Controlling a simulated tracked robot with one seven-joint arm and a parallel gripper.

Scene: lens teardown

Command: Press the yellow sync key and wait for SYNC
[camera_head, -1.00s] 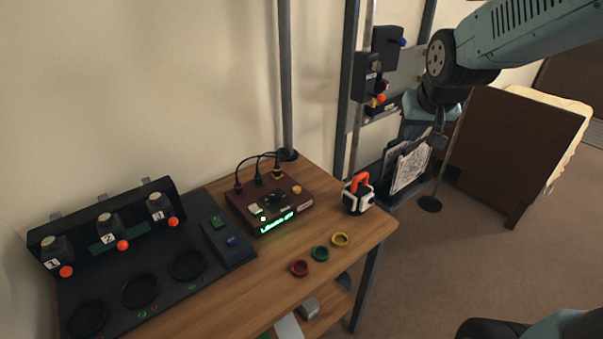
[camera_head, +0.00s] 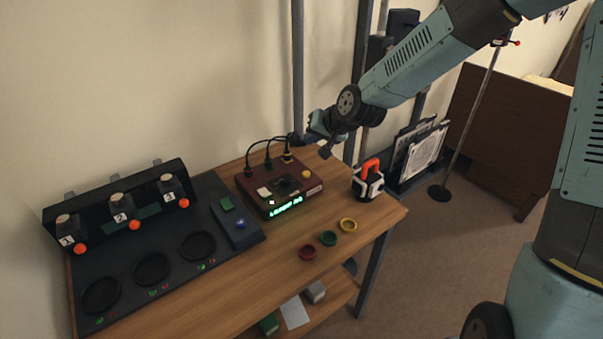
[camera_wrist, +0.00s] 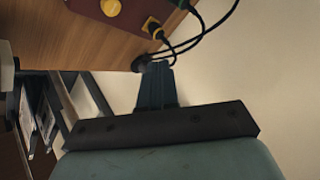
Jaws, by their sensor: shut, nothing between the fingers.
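The yellow key (camera_head: 306,174) is a round button on the top right of a dark red box (camera_head: 308,189). It also shows at the top edge of the wrist view (camera_wrist: 110,7). The box has a green lit display (camera_head: 286,206) on its front, its text too small to read. My gripper (camera_head: 325,151) is shut and empty, above and behind the box's back right corner, apart from the yellow key. In the wrist view its closed fingers (camera_wrist: 156,72) point toward the table's edge and the cables.
Black cables and a yellow plug (camera_head: 287,157) rise at the box's back. A black-and-white device with an orange handle (camera_head: 368,181) stands right of the box. A black station (camera_head: 130,258) is at left. A post stands behind.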

